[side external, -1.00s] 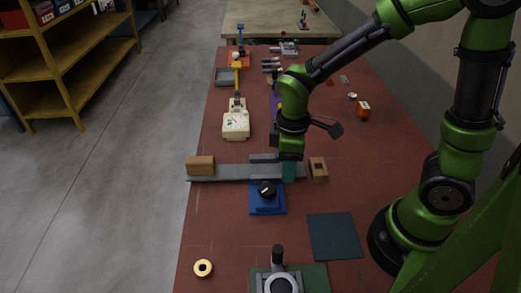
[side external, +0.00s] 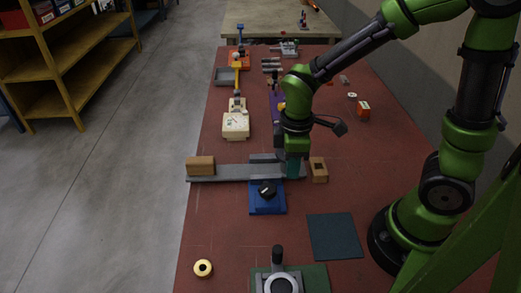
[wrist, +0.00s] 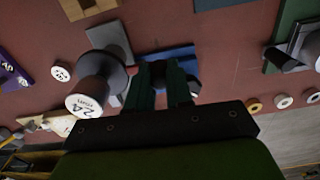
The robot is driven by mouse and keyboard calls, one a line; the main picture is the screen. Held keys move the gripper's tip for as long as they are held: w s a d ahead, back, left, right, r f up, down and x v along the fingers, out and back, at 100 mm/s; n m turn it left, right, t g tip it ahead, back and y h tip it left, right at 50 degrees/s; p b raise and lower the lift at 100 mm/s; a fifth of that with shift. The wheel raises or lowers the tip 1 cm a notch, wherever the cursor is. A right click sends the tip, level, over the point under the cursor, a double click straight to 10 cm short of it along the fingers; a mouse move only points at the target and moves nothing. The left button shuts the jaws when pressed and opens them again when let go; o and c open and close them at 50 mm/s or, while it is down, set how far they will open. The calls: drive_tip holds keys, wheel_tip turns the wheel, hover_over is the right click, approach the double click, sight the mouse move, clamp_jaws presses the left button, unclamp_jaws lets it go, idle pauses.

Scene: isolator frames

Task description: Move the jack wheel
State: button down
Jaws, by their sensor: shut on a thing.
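The blue also shows beyond my fingers in the wrist view (wrist: 180,55). My gripper (side external: 291,172) points down just behind and to the right of the black knob. In the wrist view its dark fingers (wrist: 166,80) are a little apart and closed on the jack wheel. The fingers and hand mostly hide the held part, so its shape is unclear.
The grey rail (side external: 226,173) carries a wooden block (side external: 200,165) at its left end. A hollow wooden block (side external: 318,171) lies right of my gripper. In the wrist view, a dark disc (wrist: 109,68) with a white-ended post is close left of the fingers.

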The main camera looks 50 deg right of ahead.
drive_tip(key=shift+s+d+n, duration=0.35)
drive_tip(key=shift+d+n, duration=0.95)
drive_tip(key=shift+n, duration=0.8)
drive_tip(key=shift+s+d+n, duration=0.3)
drive_tip(key=shift+d+n, duration=0.95)
drive_tip(key=shift+n, duration=0.85)
drive_tip(key=shift+s+d+n, duration=0.35)
drive_tip(key=shift+d+n, duration=0.95)
drive_tip(key=shift+n, duration=0.8)
drive_tip(key=c, duration=1)
unclamp_jaws()
wheel_tip(320, 180, up, 17)
drive_tip(key=shift+f, duration=0.1)
